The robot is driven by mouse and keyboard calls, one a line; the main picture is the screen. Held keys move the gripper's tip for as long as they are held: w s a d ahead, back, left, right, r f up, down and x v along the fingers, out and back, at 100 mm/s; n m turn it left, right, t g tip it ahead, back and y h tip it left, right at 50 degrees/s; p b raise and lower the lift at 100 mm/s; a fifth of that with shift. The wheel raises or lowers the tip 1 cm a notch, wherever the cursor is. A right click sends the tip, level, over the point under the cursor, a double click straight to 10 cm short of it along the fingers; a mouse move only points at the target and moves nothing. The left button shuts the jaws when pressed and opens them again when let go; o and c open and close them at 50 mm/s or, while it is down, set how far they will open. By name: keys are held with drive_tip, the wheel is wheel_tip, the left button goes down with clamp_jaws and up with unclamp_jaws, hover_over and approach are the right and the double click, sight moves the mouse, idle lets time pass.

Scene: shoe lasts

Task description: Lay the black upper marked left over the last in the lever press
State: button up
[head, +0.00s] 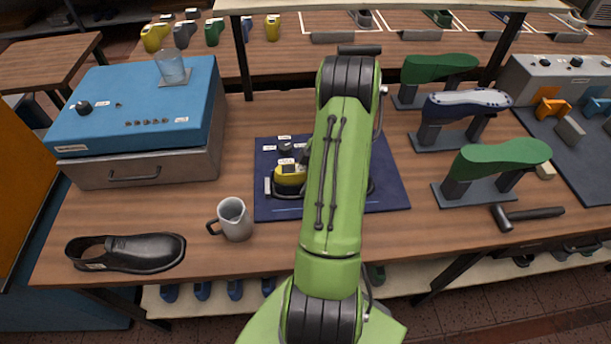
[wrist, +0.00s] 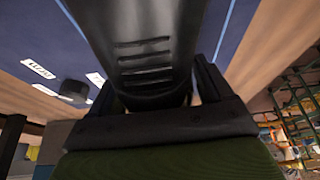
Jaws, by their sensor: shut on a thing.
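My gripper (wrist: 158,78) shows in the wrist view, shut on a dark, smooth piece with several short slits, which looks like a black upper (wrist: 145,40). In the head view my green arm hides the gripper and the piece. A yellow and black last (head: 289,179) sits in the press on the blue mat (head: 390,192), partly behind my arm. Most of the lever press is hidden. Another black shoe upper (head: 135,250) lies at the bench's front left, with a small unreadable label. No left or right mark on the held piece is readable.
A grey mug (head: 235,219) stands left of the mat's front corner. A blue-topped machine (head: 140,110) with a glass (head: 171,66) is at left. Several lasts on stands, one green (head: 500,155), and a hammer (head: 530,214) are at right.

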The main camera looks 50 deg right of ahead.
drive_tip(key=o, duration=1.1)
drive_tip(key=p+v, duration=0.2)
drive_tip(key=v, duration=1.3)
drive_tip(key=shift+s+r, duration=0.15)
drive_tip(key=shift+r, duration=0.15)
drive_tip(key=shift+d, duration=0.15)
